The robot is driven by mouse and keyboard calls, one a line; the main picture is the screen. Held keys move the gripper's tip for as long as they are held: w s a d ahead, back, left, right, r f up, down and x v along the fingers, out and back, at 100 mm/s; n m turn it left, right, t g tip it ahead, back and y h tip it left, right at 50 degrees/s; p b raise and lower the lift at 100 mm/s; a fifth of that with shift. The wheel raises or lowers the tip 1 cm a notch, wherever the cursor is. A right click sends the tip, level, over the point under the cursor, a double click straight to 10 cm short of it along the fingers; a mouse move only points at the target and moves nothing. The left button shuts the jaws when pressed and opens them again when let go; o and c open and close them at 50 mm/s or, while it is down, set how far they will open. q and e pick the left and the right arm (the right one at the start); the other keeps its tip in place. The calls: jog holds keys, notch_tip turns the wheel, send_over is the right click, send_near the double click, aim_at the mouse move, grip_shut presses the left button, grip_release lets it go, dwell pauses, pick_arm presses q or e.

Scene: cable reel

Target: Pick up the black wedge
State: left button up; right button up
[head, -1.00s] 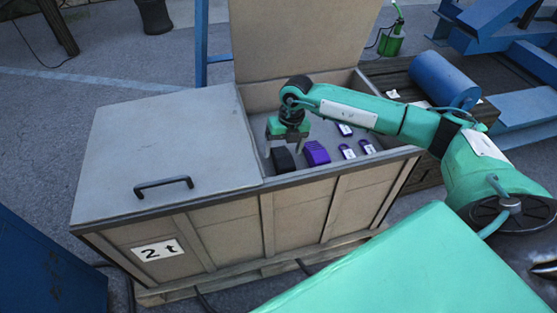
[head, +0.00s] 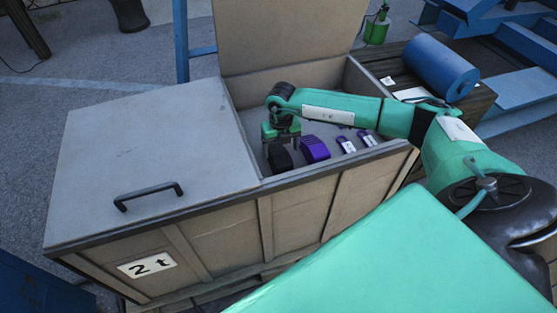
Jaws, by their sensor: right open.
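The black wedge (head: 280,158) lies inside the open right part of the wooden crate (head: 300,220), close to the left end of a row of wedges. A purple wedge (head: 315,149) sits just to its right. My right gripper (head: 280,146) points down into the crate and is open. Its fingers are at the black wedge, and their tips are partly hidden, so I cannot tell whether they touch it. My left gripper is not in view.
The crate's left lid (head: 145,155) is closed and has a black handle (head: 148,194). Its other lid (head: 290,35) stands upright behind the opening. Smaller purple items with white labels (head: 346,144) lie right of the wedges.

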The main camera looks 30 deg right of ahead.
jog(key=shift+w+a+f, duration=0.1)
jog(key=shift+w+f, duration=0.1)
jog(key=shift+f, duration=1.4)
jog(key=shift+w+a+f, duration=0.1)
jog(key=shift+w+f, duration=0.1)
jog(key=shift+f, duration=1.35)
jog(key=c, duration=1.5)
